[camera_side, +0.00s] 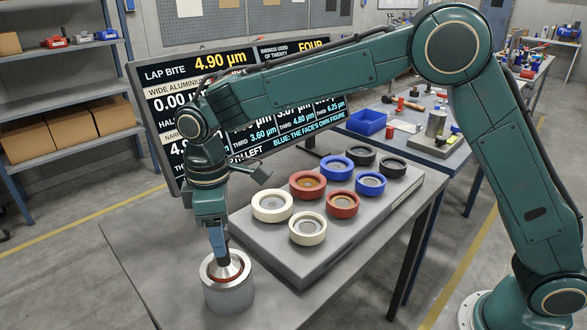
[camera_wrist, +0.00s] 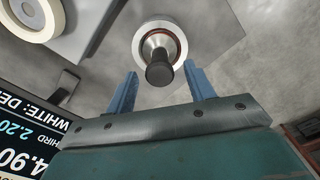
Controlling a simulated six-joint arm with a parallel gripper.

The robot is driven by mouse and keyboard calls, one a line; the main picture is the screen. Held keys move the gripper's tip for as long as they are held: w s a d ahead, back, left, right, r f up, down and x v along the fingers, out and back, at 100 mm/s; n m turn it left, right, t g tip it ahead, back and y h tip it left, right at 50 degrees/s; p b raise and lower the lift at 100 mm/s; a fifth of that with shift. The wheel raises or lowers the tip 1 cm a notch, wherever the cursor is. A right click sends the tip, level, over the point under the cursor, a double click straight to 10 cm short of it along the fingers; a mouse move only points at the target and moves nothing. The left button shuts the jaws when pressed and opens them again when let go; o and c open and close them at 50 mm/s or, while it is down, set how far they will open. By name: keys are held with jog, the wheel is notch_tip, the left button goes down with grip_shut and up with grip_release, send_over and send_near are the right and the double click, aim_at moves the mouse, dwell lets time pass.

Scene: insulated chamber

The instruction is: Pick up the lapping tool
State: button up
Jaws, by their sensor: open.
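The lapping tool (camera_wrist: 159,72) has a black knob handle on a silver cone-shaped body. It stands upright in a silver cylindrical holder (camera_side: 230,295) on the grey table, with a red ring showing around its base; the cone also shows in the side view (camera_side: 226,267). My gripper (camera_side: 219,250) is directly above it, pointing down. In the wrist view my gripper (camera_wrist: 160,68) has its two blue fingers apart, one on each side of the black handle, with visible gaps. In the side view a finger hides part of the handle, so contact cannot be told there.
A grey slab (camera_side: 290,265) right of the holder carries several white, red, blue and black rings. A display board (camera_side: 170,100) stands behind my arm. A blue bin (camera_side: 367,122) is on another bench. The table left of the holder is clear.

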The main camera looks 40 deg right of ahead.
jog(key=shift+f, duration=1.65)
jog(key=c, duration=1.1)
jog(key=shift+r, duration=0.1)
notch_tip(320, 180, up, 20)
jog(key=shift+f, duration=0.1)
